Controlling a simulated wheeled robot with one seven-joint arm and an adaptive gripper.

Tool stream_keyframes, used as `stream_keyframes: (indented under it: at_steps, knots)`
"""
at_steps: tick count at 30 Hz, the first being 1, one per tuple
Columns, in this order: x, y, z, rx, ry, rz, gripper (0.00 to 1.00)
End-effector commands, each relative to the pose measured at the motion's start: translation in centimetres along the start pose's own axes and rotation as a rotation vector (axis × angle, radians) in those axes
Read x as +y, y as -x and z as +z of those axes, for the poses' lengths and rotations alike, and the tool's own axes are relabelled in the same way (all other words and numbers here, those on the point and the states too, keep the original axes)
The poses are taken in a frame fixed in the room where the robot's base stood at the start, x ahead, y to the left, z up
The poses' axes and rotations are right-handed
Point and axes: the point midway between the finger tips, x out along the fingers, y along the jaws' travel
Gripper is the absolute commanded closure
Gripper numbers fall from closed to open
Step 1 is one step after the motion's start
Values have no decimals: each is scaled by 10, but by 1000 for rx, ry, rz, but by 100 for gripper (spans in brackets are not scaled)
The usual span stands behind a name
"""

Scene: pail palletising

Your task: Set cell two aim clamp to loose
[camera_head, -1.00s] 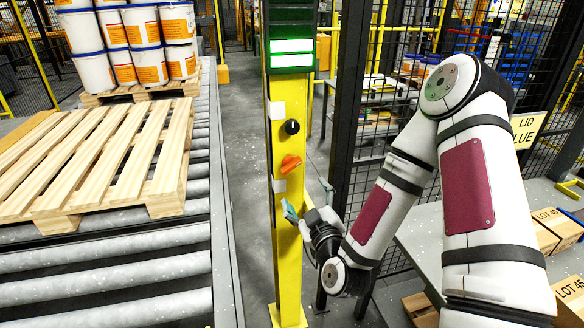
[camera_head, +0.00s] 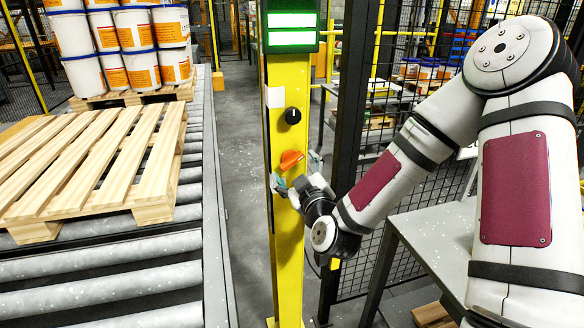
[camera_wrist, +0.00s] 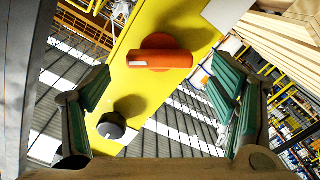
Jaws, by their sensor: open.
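An orange lever knob (camera_head: 291,160) sits on the yellow post (camera_head: 287,250), tilted up to the right in the head view. In the wrist view the orange knob (camera_wrist: 160,58) lies ahead between my fingers, its handle roughly level across the picture. A black round knob (camera_head: 293,116) with a white mark is above it on the post; it also shows in the wrist view (camera_wrist: 112,125). My gripper (camera_head: 295,172) is open at the orange knob, its teal-padded fingers (camera_wrist: 160,95) on either side and apart from it. The labels beside the knobs are unreadable.
A green-lit indicator (camera_head: 291,30) tops the post. An empty wooden pallet (camera_head: 95,165) lies on the roller conveyor (camera_head: 130,270) at left, with stacked pails (camera_head: 125,45) behind. A black mesh fence (camera_head: 375,190) and grey table (camera_head: 430,240) are at right.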

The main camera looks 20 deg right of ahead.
Motion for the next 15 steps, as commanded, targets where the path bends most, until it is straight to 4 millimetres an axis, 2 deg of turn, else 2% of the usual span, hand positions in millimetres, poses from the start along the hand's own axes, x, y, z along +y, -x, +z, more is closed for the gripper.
stream_keyframes:
  at_steps: [6,15]
  knots:
    - [0,-24,-1,1,0,0,22]
    - [0,-30,0,0,1,-2,22]
